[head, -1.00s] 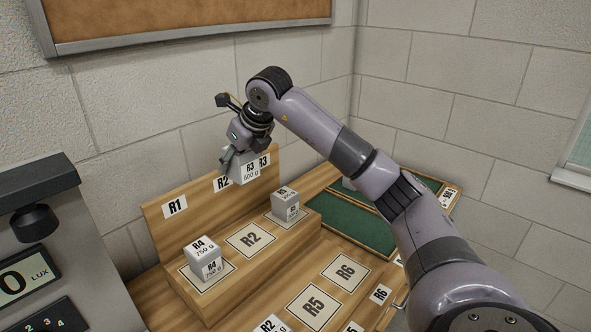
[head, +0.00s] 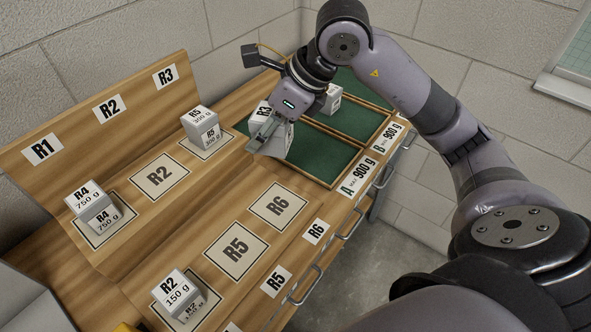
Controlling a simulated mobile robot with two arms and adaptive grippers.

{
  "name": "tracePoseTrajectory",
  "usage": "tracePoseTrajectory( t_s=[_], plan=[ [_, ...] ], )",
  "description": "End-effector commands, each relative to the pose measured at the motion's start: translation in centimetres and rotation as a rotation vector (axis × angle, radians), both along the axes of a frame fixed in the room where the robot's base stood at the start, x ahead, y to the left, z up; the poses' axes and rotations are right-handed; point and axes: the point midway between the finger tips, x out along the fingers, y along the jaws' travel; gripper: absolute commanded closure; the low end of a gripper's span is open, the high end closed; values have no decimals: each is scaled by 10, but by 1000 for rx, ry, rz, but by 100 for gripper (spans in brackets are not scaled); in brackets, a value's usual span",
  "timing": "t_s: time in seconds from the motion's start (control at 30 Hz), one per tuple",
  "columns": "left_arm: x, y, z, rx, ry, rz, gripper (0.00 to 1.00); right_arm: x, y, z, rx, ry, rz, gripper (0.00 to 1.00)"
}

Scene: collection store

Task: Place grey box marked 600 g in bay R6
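My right gripper (head: 262,140), on the arm that comes in from the right, is shut on a grey box (head: 287,143). The box is tilted, and its upper face reads R3; its weight mark is hidden now but read 600 g in the earlier frame. The gripper's fingers cover part of it. It is held in the air in front of the green-lined trays, up and left of bay R6 in the picture. Bay R6 (head: 278,205) is an empty pale square on the lower step, with an R6 label (head: 315,231) on the front edge. My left gripper is not in view.
Bay R5 (head: 237,250) and bay R2 (head: 160,176) are empty.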

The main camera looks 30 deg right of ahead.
Motion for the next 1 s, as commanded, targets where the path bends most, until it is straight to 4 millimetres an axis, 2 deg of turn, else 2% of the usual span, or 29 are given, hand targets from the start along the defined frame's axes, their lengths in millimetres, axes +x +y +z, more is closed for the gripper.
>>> tracePoseTrajectory(
  t_s=[0.1,0.23,0.43,0.6,0.77,1.0],
  plan=[
    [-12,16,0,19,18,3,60,-2,0,-20,1,5,1,100],
    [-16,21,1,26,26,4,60,-2,0,-49,1,6,1,100],
    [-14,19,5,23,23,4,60,-2,0,-96,1,7,-1,100],
    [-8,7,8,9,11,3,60,-1,0,-132,2,4,-1,100],
    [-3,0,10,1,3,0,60,0,0,-147,2,-2,0,100],
    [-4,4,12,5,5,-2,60,-1,0,-167,1,1,-1,100]
  ],
)
